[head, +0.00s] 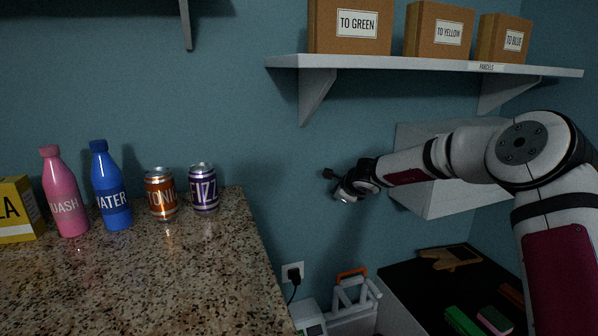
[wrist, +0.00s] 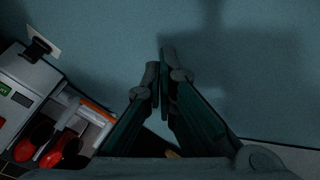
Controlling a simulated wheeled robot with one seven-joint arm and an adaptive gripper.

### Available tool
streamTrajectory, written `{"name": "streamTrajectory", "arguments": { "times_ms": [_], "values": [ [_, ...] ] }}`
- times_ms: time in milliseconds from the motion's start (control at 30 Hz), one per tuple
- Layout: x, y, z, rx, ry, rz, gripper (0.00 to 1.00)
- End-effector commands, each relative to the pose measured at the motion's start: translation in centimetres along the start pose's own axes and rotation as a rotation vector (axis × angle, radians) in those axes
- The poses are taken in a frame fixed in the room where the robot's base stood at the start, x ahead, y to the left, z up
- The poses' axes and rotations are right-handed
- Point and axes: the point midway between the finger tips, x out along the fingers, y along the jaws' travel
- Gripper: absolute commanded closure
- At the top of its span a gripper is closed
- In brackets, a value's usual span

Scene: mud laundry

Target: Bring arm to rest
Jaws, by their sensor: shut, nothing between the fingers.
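My gripper (head: 338,186) is at the end of my arm, which reaches in from the right in the head view. It hangs in the air in front of the blue wall, right of the granite counter (head: 140,280) and below the parcel shelf. In the wrist view my gripper (wrist: 159,72) points toward the wall, with its two fingers close together and nothing between them. It is apart from every object I can see.
The counter holds a pink bottle (head: 65,195), a blue bottle (head: 110,188), two cans and a yellow box. A wall shelf (head: 420,65) with several cardboard boxes is above. A white cabinet (head: 440,200) is behind my arm. A dark surface (head: 420,290) with items lies below.

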Motion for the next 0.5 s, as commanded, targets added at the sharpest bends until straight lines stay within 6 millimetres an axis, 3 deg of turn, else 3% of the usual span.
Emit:
{"name": "streamTrajectory", "arguments": {
  "times_ms": [33,200,300,500],
  "values": [
    [-2.0,-0.4,2.4,-0.107,-0.041,-0.018,1.0],
    [-8.3,0.3,8.6,-0.449,-0.172,-0.035,1.0],
    [-12.2,1.9,11.1,-0.642,-0.235,-0.022,1.0],
    [-20.4,6.2,13.2,-1.0,-0.326,0.053,1.0]
  ]
}}
